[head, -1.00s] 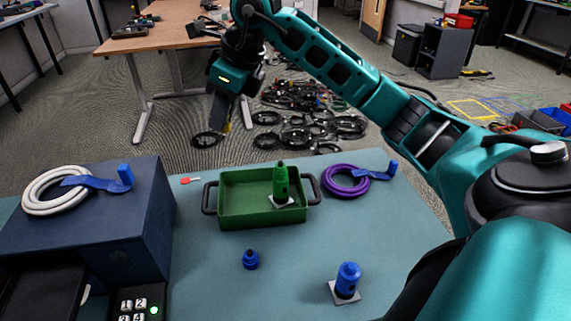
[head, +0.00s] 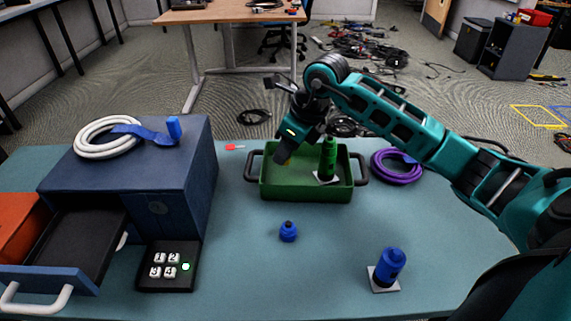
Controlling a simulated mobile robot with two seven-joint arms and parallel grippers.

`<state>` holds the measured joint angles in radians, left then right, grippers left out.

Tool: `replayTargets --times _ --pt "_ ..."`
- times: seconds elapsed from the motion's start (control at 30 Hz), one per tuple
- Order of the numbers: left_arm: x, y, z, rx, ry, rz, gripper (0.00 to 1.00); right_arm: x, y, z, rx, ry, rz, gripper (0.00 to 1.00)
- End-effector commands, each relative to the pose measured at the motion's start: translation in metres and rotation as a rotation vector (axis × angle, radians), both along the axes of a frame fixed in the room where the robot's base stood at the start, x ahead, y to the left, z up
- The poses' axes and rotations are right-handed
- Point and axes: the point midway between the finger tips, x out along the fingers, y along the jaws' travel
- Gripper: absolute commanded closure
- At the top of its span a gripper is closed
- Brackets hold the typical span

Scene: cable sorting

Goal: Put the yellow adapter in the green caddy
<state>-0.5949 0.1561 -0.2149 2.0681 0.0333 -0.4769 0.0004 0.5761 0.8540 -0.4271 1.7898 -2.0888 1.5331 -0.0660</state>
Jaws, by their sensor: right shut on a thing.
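The green caddy (head: 320,193) is an open tray with a dark handle at each end, standing at the far side of the table. My right gripper (head: 283,157) is over the left part of the caddy, pointing down, its tips near the rim level. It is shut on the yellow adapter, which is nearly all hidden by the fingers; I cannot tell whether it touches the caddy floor. A green bottle-like piece (head: 328,157) on a small pale square plate stands in the right part of the caddy. My left gripper is out of view.
A blue cabinet (head: 185,205) with an open drawer (head: 75,245) stands left, a white cable coil on top. A numbered keypad (head: 168,265) is beside it.

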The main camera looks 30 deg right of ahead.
Motion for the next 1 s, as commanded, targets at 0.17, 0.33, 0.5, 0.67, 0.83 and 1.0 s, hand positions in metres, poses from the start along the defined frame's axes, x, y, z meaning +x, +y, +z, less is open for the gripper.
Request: replayTargets --times 0.17,0.33,0.5,0.67,0.83,1.0 --pt "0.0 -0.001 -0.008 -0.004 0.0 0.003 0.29 -0.001 0.001 -0.03 0.002 0.004 -0.001 1.0" --pt "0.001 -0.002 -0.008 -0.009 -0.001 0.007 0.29 0.0 0.0 -0.037 -0.001 0.0 0.0 1.0" --pt "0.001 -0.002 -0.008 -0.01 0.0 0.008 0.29 0.0 0.0 -0.037 -0.001 0.001 0.0 1.0" --pt "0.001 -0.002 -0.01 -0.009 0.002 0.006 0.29 0.0 0.0 -0.04 -0.001 0.001 0.0 0.74" --pt "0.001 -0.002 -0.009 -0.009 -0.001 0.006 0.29 0.0 0.0 -0.04 -0.001 0.001 0.0 0.58" --pt "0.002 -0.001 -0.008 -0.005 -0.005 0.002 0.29 0.0 0.0 -0.04 -0.001 0.001 0.0 0.53"
